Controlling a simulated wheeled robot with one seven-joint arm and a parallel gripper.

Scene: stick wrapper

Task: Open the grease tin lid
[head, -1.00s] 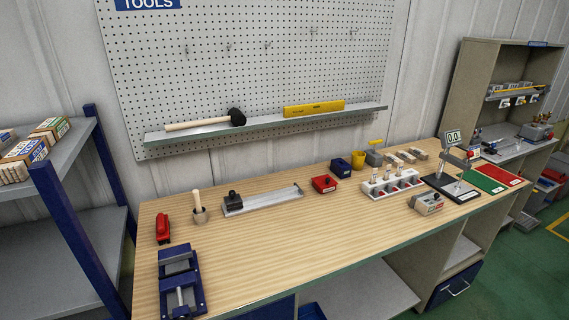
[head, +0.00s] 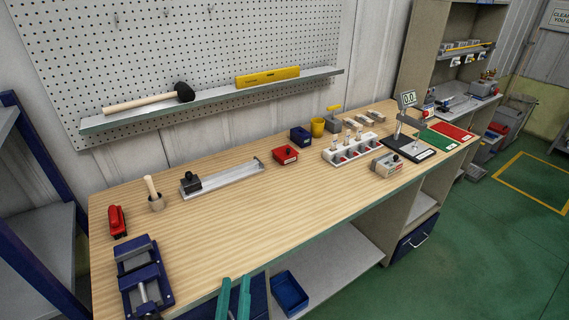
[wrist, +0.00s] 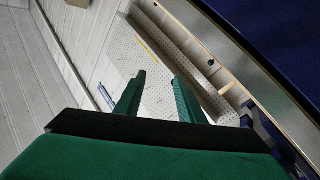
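A small red box-like tin (head: 285,155) with a dark knob on top and a white label sits mid-bench. Its lid looks closed. The label is too small to read, so I cannot be sure it is the grease tin. My gripper (head: 235,281) has green fingers standing apart at the bottom of the head view, at the bench's front edge, well away from the red tin. In the wrist view my gripper (wrist: 160,78) is open and empty, and no tin shows there.
A blue box (head: 300,136) and a yellow cup (head: 317,127) stand behind the red tin. A white rack (head: 353,148) is to its right. The bench front-centre is clear.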

